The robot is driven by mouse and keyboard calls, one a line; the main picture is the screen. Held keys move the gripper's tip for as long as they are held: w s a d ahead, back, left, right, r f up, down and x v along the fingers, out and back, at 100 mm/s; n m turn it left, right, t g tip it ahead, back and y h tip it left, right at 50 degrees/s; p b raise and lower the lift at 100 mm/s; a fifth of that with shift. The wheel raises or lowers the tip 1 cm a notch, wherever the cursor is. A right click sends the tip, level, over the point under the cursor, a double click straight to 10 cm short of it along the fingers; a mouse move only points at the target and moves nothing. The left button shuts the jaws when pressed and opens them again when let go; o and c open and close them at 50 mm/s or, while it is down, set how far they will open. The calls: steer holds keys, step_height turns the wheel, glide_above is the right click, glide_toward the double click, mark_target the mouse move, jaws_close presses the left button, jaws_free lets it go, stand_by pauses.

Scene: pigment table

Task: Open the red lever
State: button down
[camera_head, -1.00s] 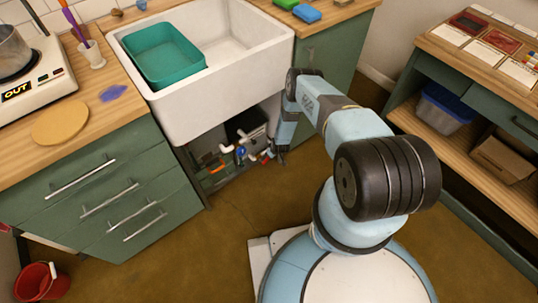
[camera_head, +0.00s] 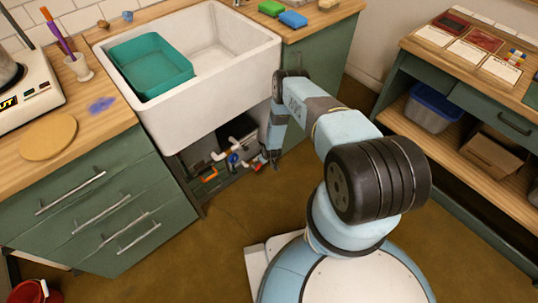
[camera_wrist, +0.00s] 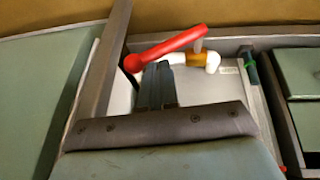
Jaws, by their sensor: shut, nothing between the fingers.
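The red lever (camera_wrist: 165,48) shows in the wrist view as a long handle with a rounded knob at its left end. It slants up to the right, to a stem above a brass-coloured valve (camera_wrist: 200,60) on a white pipe (camera_wrist: 211,61). My gripper (camera_wrist: 163,66) is shut and empty. Its fingertips are just below the handle in the picture, near the knob end; I cannot tell if they touch it. In the head view my gripper (camera_head: 273,164) reaches down into the opening under the sink. A small red part (camera_head: 257,163) shows beside it.
The white sink (camera_head: 205,105) overhangs the opening. Green drawers (camera_head: 100,215) stand to the left and a green cabinet (camera_head: 320,75) to the right. Other pipes and an orange-handled item (camera_head: 208,178) crowd the opening. Brown floor (camera_head: 215,235) in front is clear.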

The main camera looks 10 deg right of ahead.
steer(key=w+d+v, duration=0.1)
steer(key=d+v, duration=0.1)
steer(key=v, duration=0.9)
steer(key=shift+r, duration=0.3)
